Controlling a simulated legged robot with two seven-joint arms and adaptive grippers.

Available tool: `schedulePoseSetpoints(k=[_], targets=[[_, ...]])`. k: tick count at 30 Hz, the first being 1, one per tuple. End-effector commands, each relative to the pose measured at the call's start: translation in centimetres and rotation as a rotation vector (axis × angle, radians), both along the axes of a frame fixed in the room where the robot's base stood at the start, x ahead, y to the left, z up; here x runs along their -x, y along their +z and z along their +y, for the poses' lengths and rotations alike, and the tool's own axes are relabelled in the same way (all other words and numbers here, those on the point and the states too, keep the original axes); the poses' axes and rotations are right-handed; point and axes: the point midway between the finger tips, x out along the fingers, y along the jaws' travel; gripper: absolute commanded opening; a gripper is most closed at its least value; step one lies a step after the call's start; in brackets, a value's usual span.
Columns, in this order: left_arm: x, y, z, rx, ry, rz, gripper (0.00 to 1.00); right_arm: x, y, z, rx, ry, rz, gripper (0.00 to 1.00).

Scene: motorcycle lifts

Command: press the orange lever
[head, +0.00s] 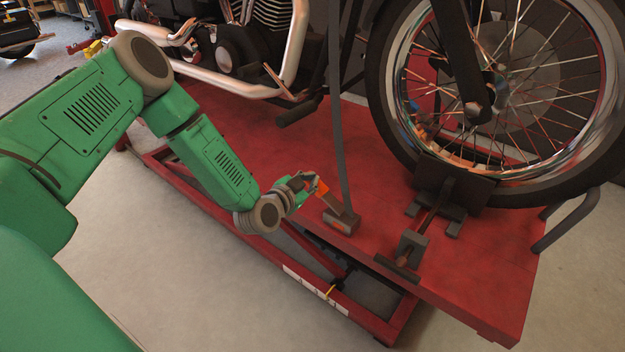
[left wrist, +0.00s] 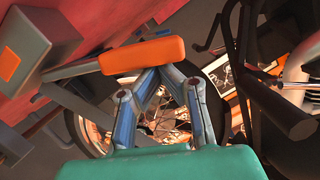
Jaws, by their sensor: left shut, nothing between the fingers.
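The orange lever (head: 322,187) sticks up from a small grey box (head: 341,222) on the edge of the red lift platform. In the left wrist view its orange handle (left wrist: 142,55) lies across the picture, just beyond my fingertips. My left gripper (head: 311,180) is shut and empty, with its tips close beside the handle. The fingers also show in the left wrist view (left wrist: 158,72), meeting at the handle's lower edge. Whether they touch it I cannot tell. My right gripper is not in view.
The red lift platform (head: 290,150) carries a motorcycle, its front wheel (head: 500,90) held in a black chock (head: 450,190). A dark strap (head: 337,110) runs down close to the lever. Chrome pipes (head: 215,80) are behind my arm. The floor in front (head: 190,285) is clear.

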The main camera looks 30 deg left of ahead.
Motion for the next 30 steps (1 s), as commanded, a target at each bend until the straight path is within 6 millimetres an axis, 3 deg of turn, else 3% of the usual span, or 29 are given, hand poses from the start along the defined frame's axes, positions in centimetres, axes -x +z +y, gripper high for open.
schedulePoseSetpoints(k=[10, 21, 30], targets=[[0.0, -0.3, 0.2, 0.03, -0.001, 0.0, 0.0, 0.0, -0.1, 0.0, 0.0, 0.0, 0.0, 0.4], [-0.2, -3.7, 2.1, 0.344, 0.0, 0.026, 0.0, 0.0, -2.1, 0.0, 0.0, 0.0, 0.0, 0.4], [-0.1, -5.2, 2.6, 0.373, 0.001, 0.033, 0.0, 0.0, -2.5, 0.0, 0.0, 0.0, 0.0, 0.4]])
